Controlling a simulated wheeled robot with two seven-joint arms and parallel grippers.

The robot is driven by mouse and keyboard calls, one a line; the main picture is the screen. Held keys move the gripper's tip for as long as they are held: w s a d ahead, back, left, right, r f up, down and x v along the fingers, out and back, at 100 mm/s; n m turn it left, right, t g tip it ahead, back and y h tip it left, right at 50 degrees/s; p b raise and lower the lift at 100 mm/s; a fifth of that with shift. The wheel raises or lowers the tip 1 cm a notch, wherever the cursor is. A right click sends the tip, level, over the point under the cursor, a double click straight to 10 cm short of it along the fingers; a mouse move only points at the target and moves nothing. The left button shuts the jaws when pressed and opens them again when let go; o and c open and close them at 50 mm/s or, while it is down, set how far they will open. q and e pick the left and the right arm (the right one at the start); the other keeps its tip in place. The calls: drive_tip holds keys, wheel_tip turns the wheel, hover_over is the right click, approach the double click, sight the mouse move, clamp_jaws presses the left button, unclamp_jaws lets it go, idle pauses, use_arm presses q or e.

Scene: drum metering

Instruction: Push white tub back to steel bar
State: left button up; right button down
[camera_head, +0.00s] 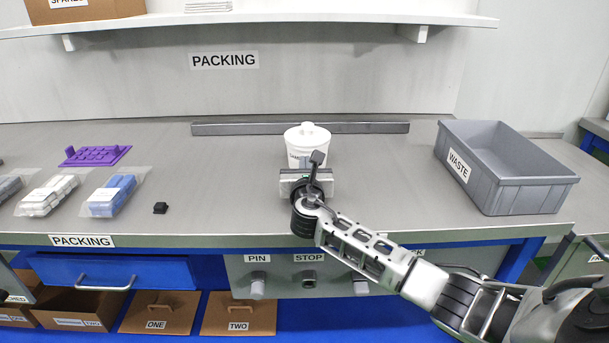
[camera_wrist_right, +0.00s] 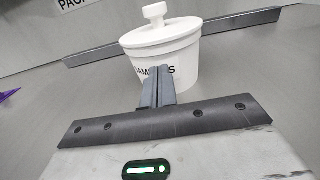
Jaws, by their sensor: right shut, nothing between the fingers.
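The white tub (camera_head: 307,142), with a knobbed lid and dark lettering, stands upright on the grey bench. It also shows in the right wrist view (camera_wrist_right: 165,60). The steel bar (camera_head: 230,128) lies along the back of the bench behind the tub; the wrist view shows it too (camera_wrist_right: 100,52), with some bench between bar and tub. My right gripper (camera_head: 316,160) is shut and empty at the tub's front side. In the wrist view its fingertips (camera_wrist_right: 157,75) overlap the tub's lower front; I cannot tell whether they touch it. My left gripper is not in view.
A grey WASTE bin (camera_head: 520,195) stands at the right. At the left are a purple rack (camera_head: 95,156), bagged white (camera_head: 47,194) and blue (camera_head: 112,195) items, and a small black piece (camera_head: 160,208). The bench beside the tub is clear. A shelf (camera_head: 260,17) hangs above.

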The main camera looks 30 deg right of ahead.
drive_tip(key=shift+b+x, duration=0.55)
drive_tip(key=shift+x, duration=1.05)
drive_tip(key=shift+d, duration=0.1)
drive_tip(key=shift+b+x, duration=1.4)
drive_tip(key=shift+x, duration=1.05)
drive_tip(key=shift+b+x, duration=2.15)
drive_tip(key=shift+x, duration=0.1)
drive_tip(key=shift+w+d, duration=0.1)
drive_tip(key=shift+w, duration=0.1)
